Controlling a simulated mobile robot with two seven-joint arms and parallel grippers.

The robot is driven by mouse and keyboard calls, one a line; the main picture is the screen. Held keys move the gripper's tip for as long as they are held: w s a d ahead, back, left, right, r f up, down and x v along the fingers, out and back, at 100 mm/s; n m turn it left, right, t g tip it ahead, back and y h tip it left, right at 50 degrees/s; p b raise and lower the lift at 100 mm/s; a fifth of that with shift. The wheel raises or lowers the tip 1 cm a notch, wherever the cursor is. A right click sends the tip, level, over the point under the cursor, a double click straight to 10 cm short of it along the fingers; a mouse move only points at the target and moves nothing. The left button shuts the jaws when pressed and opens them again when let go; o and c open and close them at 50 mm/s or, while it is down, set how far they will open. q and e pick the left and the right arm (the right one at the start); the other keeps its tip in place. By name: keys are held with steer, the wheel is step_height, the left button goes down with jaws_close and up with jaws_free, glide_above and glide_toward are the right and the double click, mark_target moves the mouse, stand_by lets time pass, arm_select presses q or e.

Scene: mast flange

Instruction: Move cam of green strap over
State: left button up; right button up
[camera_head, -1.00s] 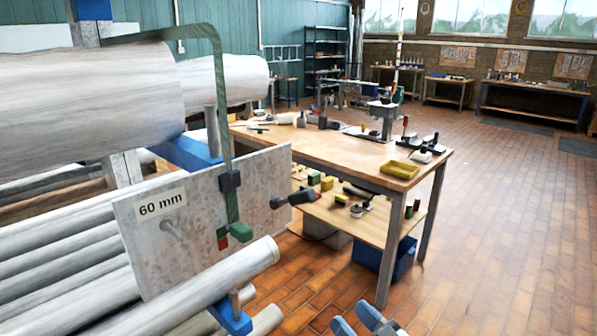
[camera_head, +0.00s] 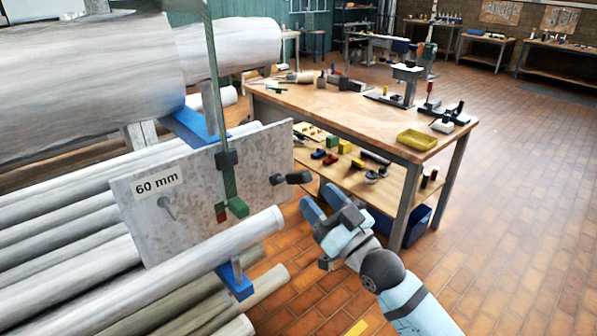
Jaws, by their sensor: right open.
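The green strap (camera_head: 214,95) hangs down from the large pale round mast at upper left, in front of a grey metal plate (camera_head: 185,232) labelled 60 mm. A dark buckle or cam block (camera_head: 227,160) sits on the strap at the plate's upper part. The strap's lower end has a green piece (camera_head: 238,207) and a small red piece (camera_head: 221,213). A black knob (camera_head: 292,178) sticks out at the plate's right edge. My right gripper (camera_head: 318,212) is open and empty, to the right of the plate and below the knob, apart from the strap. My left gripper is out of view.
Pale round poles (camera_head: 60,225) lie stacked on a rack with blue supports (camera_head: 235,280) at left. The tiled floor at right is clear.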

mark_target(299, 172)
steer(key=x, duration=0.7)
steer(key=shift+p, duration=0.35)
jaws_close()
